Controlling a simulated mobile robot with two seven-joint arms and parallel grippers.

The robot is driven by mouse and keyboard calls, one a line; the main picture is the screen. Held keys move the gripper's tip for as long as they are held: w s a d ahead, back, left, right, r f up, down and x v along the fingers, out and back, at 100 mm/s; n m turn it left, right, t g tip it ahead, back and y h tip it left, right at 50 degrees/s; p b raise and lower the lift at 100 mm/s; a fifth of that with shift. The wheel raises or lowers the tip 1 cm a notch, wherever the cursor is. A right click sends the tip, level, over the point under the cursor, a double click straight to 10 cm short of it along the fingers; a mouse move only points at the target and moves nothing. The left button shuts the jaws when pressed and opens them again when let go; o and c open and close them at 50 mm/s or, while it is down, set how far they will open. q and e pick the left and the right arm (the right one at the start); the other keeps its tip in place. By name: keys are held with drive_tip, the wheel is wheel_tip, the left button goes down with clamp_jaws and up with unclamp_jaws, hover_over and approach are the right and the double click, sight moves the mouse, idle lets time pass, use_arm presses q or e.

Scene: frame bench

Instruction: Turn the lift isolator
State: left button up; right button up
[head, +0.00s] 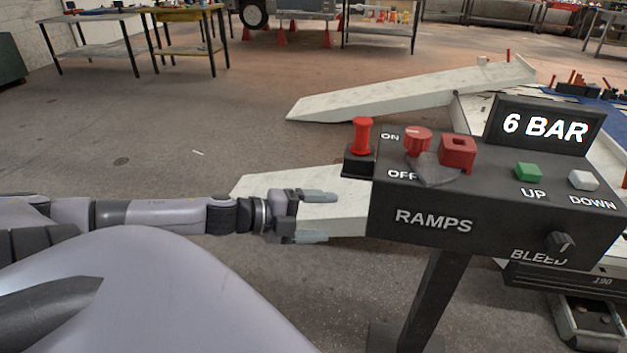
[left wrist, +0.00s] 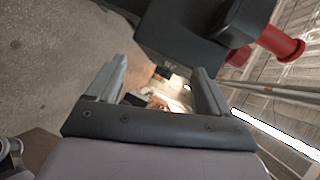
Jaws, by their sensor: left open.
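A black control box marked RAMPS stands on a post at the right in the head view. On its top is a red knob (head: 418,139) beside ON and OFF labels, apparently the isolator, with a grey plate (head: 436,172) at its foot. A red block with a square hole (head: 457,150) sits right beside it. My left gripper (head: 330,216) is open and empty, left of the box and lower than its top, fingers pointing right. In the left wrist view the open fingers (left wrist: 158,68) have nothing between them. My right gripper is not in view.
A red plunger (head: 362,136) stands at the box's left end; a red flanged part (left wrist: 282,42) shows in the wrist view. UP (head: 529,172) and DOWN (head: 583,180) buttons, a BLEED knob (head: 560,242) and a 6 BAR display (head: 545,126) are further right. Pale ramps (head: 400,92) lie behind.

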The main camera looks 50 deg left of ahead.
use_arm(q)
drive_tip(key=s+d+f+n+y, duration=0.1)
drive_tip(key=s+f+n+y, duration=0.1)
drive_tip(key=f+n, duration=0.3)
drive_tip(key=shift+s+d+f+t+p, duration=0.25)
drive_tip(key=shift+s+t+p, duration=0.05)
drive_tip(key=shift+s, duration=0.2)
drive_tip(key=s+d+f+n+g+y+p, duration=0.1)
drive_tip(key=s+d+f+n, duration=0.4)
drive_tip(key=d+n, duration=0.2)
drive_tip(key=s+d+f+n+g+y+p, duration=0.1)
drive_tip(key=s+d+f+n+g+y, duration=0.1)
drive_tip(key=s+d+f+n, duration=0.3)
drive_tip(key=d+f+n, duration=0.1)
drive_tip(key=d+n, duration=0.1)
drive_tip(key=d, duration=0.1)
drive_tip(key=shift+s+d, duration=0.3)
drive_tip(key=shift+s, duration=0.1)
